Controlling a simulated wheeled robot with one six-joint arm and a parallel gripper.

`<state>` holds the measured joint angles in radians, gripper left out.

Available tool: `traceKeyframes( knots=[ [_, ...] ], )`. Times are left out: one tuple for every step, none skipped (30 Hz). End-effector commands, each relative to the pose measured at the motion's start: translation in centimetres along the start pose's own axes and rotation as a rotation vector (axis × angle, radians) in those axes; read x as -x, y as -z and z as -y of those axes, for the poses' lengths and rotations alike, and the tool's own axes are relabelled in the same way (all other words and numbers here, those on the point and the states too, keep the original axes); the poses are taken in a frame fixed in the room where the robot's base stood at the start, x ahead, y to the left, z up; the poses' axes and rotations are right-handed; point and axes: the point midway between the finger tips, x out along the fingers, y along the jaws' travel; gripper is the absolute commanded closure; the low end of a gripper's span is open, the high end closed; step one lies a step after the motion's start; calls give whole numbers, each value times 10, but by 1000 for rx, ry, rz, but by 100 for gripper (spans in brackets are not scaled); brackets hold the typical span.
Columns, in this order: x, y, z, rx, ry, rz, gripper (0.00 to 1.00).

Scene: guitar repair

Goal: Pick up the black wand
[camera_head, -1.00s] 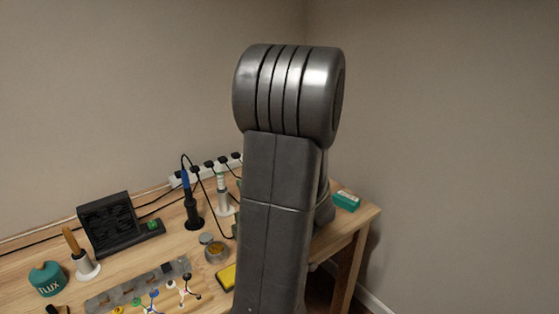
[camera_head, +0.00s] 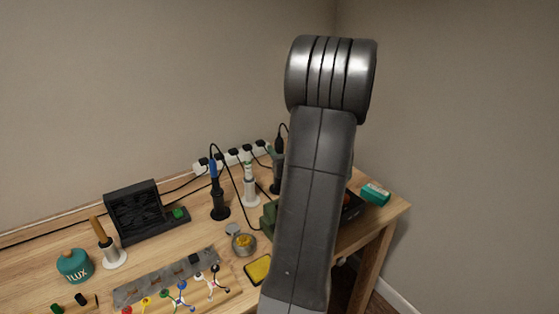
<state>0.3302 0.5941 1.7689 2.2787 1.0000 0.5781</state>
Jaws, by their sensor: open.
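A black wand (camera_head: 280,146) stands upright at the back of the wooden bench, just left of my raised arm. Its lower part is in or against a dark holder (camera_head: 277,181), and a cable runs near it. My arm hides the area just right of it. My gripper is not in view; only my arm's links show, rising through the right half of the picture.
Left of it stand a white holder with a pale wand (camera_head: 250,185) and a black stand with a blue-handled iron (camera_head: 214,195). A brass-wool tin (camera_head: 244,244), yellow sponge (camera_head: 258,270), black fan unit (camera_head: 145,213) and flux jar (camera_head: 74,266) share the bench (camera_head: 205,235).

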Motion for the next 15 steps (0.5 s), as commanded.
traceKeyframes(
  knots=[
    [-8, 0, -1, 0, -3, 0, 51],
    [-13, 0, -1, 0, -4, 0, 51],
    [-20, -1, -2, 0, -4, 1, 51],
    [-24, 0, -2, 0, -3, 0, 51],
    [-28, 0, -1, 0, -2, 0, 51],
    [-33, 0, -1, 0, -2, 1, 51],
    [-36, 0, -1, 1, -2, 1, 51],
    [-38, 0, -1, 0, -2, 1, 51],
    [-41, 0, -1, 0, -2, 0, 51],
    [-42, 0, -1, 1, -2, 0, 51],
    [-42, 0, -1, 1, -1, 0, 51],
    [-42, 0, -1, 1, -1, 0, 51],
    [-42, 0, -1, 1, -1, 0, 51],
    [-42, 0, -1, 1, -1, 0, 51],
    [-42, 0, -1, 1, -1, 0, 51]
  ],
)
